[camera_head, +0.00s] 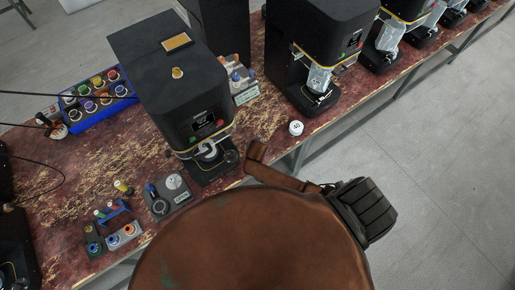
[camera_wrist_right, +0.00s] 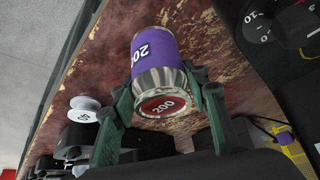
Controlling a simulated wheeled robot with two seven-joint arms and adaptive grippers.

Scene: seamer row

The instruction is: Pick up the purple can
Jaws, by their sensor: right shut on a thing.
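The purple can (camera_wrist_right: 157,55) has a purple band marked 200, a bare metal end and a red disc marked 200 on its end face. My right gripper (camera_wrist_right: 160,88) is shut on it, with one green finger on each side in the right wrist view. The can appears tilted in that view; I cannot tell whether it touches the table. In the head view I cannot make out this can or the right fingertips; my own brown body covers the lower middle. My left gripper is not in view.
A black seamer (camera_head: 178,92) stands on the worn red table (camera_head: 60,165), with more machines toward the upper right. A blue tray (camera_head: 75,127) of several coloured cans stands at left. Small fixtures (camera_head: 122,235) sit near the front edge. A white numbered piece (camera_head: 296,128) lies near the right edge.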

